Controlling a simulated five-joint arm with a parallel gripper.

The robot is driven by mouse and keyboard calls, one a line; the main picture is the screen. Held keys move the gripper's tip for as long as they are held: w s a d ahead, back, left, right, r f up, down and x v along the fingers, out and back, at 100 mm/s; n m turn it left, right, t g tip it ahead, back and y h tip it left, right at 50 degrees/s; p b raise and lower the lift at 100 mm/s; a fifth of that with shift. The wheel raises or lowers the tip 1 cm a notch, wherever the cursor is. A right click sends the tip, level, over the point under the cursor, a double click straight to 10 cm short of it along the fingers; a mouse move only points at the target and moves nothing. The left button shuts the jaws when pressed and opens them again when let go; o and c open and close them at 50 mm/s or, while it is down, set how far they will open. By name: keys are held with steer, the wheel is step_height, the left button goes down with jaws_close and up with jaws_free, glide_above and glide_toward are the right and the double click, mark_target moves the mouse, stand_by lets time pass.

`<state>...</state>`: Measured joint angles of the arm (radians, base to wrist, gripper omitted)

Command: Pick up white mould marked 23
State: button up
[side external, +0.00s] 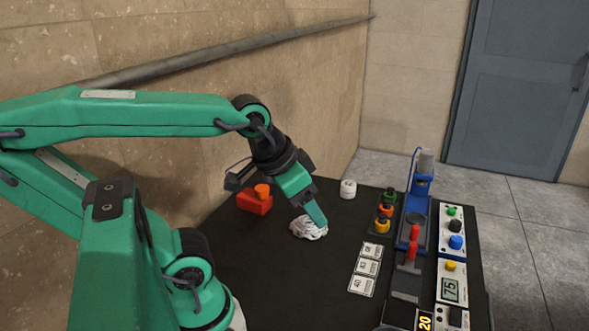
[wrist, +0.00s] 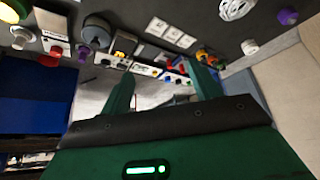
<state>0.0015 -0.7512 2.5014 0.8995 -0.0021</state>
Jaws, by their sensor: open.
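A small white cylinder (side external: 348,188) stands upright near the back of the black table; it is likely the white mould, but I cannot read a 23 on it. A similar white piece shows at the upper right of the wrist view (wrist: 250,47). My gripper (side external: 317,222) points down, its tip in front of and left of the cylinder, apart from it. In the side view the tip overlaps a crumpled white object (side external: 305,229); contact cannot be told. In the wrist view my gripper (wrist: 160,78) has its two fingers apart with nothing seen held between them.
A red block with an orange knob (side external: 254,204) sits left of the gripper. Control boxes (side external: 452,285) line the right edge. A wall borders the left.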

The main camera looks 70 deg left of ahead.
steer(key=shift+o, duration=0.5)
steer(key=shift+o, duration=0.5)
steer(key=shift+w+r, duration=0.1)
